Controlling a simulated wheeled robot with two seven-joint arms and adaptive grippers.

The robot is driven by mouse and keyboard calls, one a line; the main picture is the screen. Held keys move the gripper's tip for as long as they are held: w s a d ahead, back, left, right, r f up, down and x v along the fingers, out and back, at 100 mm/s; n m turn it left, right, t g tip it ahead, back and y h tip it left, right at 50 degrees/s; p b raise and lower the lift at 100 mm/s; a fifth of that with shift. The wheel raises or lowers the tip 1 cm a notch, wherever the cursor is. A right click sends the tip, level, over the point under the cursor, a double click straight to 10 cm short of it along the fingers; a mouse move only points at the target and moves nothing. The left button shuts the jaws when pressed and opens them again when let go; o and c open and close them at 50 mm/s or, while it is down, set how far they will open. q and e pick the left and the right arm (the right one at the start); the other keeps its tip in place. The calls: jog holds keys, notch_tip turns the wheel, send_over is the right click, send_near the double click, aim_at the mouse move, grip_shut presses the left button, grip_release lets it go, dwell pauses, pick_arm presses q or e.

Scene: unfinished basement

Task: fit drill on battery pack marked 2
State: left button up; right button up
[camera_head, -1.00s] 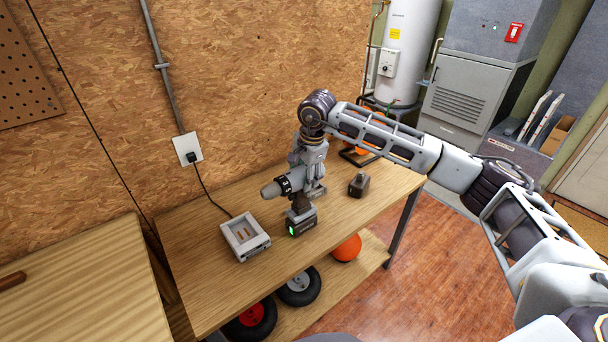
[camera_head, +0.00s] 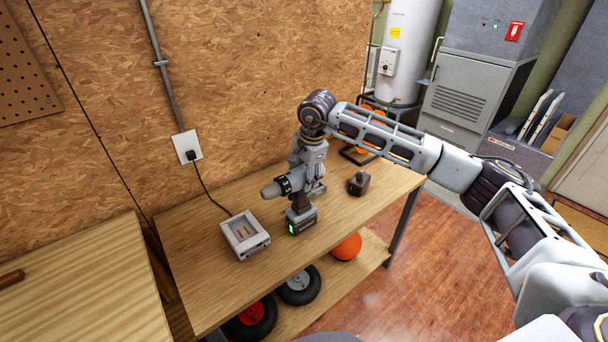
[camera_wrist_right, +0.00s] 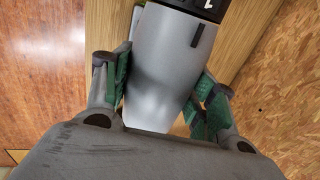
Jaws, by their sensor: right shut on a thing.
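The grey and black drill (camera_head: 272,190) stands upright on the workbench, its chuck pointing left. A dark battery pack (camera_head: 302,221) with a lit green light sits under its handle; I cannot tell whether the two are locked together. My right gripper (camera_head: 309,174) comes from above and is shut on the drill's body. In the right wrist view the green-padded fingers (camera_wrist_right: 163,92) lie on both sides of the grey drill body (camera_wrist_right: 168,65). Another dark battery pack (camera_head: 358,185) stands apart to the right. No pack's number is readable. My left gripper is out of view.
A grey charger (camera_head: 245,237) with an open slot sits left of the drill, its cord running to a wall outlet (camera_head: 187,148). The bench (camera_head: 205,283) has free room at its left and right. A chipboard wall (camera_head: 250,90) stands behind.

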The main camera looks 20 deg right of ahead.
jog(key=shift+s+f+b, duration=0.15)
jog(key=shift+f+b, duration=0.25)
jog(key=shift+f, duration=0.25)
dwell(1.4)
jog(key=o, duration=1.3)
jog(key=shift+o, duration=0.6)
jog(key=shift+r, duration=0.1)
jog(key=shift+d+r, duration=0.1)
jog(key=shift+r, duration=0.15)
jog(key=shift+v, duration=3.75)
jog(key=shift+r, duration=0.25)
